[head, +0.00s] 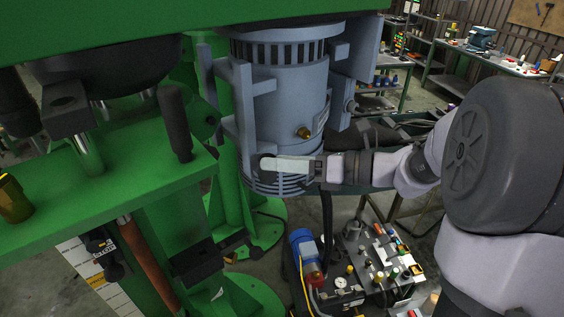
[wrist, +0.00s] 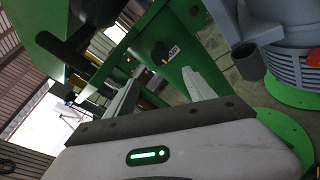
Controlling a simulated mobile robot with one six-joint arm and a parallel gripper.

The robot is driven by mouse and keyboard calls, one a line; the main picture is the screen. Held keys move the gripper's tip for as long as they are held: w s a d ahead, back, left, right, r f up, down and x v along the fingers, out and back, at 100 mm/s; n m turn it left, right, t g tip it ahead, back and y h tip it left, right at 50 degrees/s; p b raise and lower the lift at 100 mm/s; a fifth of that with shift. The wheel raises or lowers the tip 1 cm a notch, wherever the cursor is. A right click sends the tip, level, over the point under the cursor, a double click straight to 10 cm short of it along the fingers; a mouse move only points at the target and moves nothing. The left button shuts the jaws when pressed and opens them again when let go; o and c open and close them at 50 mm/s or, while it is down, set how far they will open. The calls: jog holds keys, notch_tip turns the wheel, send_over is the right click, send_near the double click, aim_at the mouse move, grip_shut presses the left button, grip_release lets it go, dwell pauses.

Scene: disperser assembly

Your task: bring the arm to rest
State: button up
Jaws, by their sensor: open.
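My arm reaches in from the right in the head view. My gripper (head: 268,164) is in front of the lower part of the grey motor housing (head: 285,100). In the wrist view my gripper (wrist: 161,77) has its two pale fingers spread apart with nothing between them. The green disperser frame (wrist: 150,50) lies beyond the fingers. The grey motor housing also shows at the upper right of the wrist view (wrist: 292,45). I cannot tell from these views how much space separates the fingers from the housing.
The green machine frame (head: 130,200) fills the left, with a dark upright handle (head: 174,122). A cart (head: 370,265) with small parts and a blue pump (head: 303,248) stands below my arm. Workbenches (head: 500,62) stand at the back right. Some floor is open between them.

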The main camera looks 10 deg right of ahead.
jog(key=s+a+f+n+g+h+b, duration=0.3)
jog(key=s+a+f+n+h+b, duration=0.1)
jog(key=s+f+n+b, duration=0.7)
jog(key=s+a+f+n+g+h+b, duration=0.2)
jog(key=s+a+f+n+h+b, duration=0.2)
jog(key=s+f+n+b, duration=0.65)
jog(key=d+f+n+t+h+b, duration=0.2)
jog(key=d+f+n, duration=0.3)
jog(key=f, duration=0.3)
jog(key=shift+s+d+h+b, duration=0.15)
jog(key=shift+d+h+b, duration=0.2)
jog(key=shift+h, duration=0.55)
jog(key=shift+a, duration=0.15)
